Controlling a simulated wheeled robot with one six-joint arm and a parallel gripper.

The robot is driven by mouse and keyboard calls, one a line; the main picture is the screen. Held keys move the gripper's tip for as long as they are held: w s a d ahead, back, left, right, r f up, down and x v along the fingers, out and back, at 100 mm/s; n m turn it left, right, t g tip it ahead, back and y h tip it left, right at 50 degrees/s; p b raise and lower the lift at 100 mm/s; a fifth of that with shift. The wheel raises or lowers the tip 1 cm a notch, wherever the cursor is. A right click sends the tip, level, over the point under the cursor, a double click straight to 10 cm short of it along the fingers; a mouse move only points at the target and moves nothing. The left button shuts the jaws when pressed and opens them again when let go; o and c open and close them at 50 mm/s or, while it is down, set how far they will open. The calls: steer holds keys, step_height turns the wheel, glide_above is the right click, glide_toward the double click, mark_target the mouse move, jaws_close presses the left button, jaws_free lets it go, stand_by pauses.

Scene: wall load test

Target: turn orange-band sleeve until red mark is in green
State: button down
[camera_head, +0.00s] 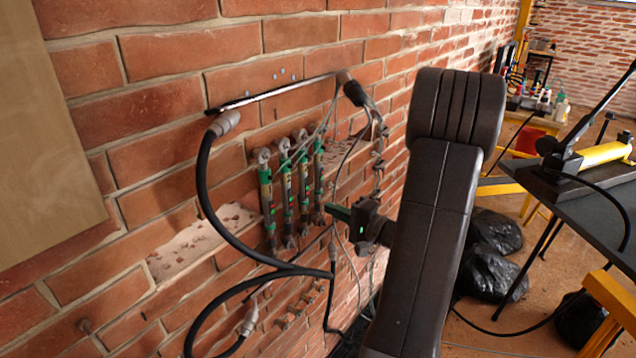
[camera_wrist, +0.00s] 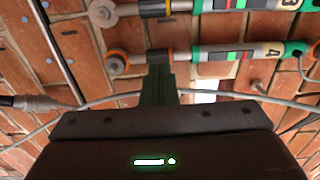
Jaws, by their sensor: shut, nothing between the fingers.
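In the wrist view a numbered gauge tube (camera_wrist: 235,54), marked 4, lies across the picture with an orange ring at its left end. Its dark sleeve (camera_wrist: 158,55) with orange edging sits between the ring and the green part of the tube. Small red and green patches (camera_wrist: 232,56) show along the tube; I cannot tell how the red mark sits against the green. My gripper (camera_wrist: 158,72) is shut and empty, its green fingers pointing at the sleeve; contact is unclear. In the head view my gripper (camera_head: 338,212) is right of the row of tubes (camera_head: 303,185).
Another tube (camera_wrist: 235,5) with a yellow-banded sleeve, marked 3, lies alongside. Thick black hoses (camera_head: 205,180) and thin cables hang on the brick wall around the tubes. A wooden panel (camera_head: 45,130) is at left. A dark table (camera_head: 590,190) and black bags (camera_head: 490,265) stand right.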

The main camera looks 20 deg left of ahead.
steer(key=shift+w+a, duration=0.15)
steer(key=shift+a, duration=0.25)
stand_by(0.4)
steer(key=shift+s+a+b, duration=0.25)
steer(key=shift+s+b, duration=0.45)
steer(key=shift+s, duration=0.05)
stand_by(0.4)
steer(key=shift+d, duration=0.1)
steer(key=shift+s+d+b, duration=0.15)
steer(key=shift+d+b, duration=0.2)
steer(key=shift+b, duration=0.1)
stand_by(0.4)
steer(key=shift+w+d+b, duration=0.2)
steer(key=shift+w+b, duration=0.1)
steer(key=shift+w, duration=0.45)
steer(key=shift+w+a, duration=0.15)
steer(key=shift+a, duration=0.25)
steer(key=shift+s+a+b, duration=0.25)
steer(key=shift+s+b, duration=0.4)
steer(key=shift+s, duration=0.1)
stand_by(0.4)
steer(key=shift+d, duration=0.15)
stand_by(0.4)
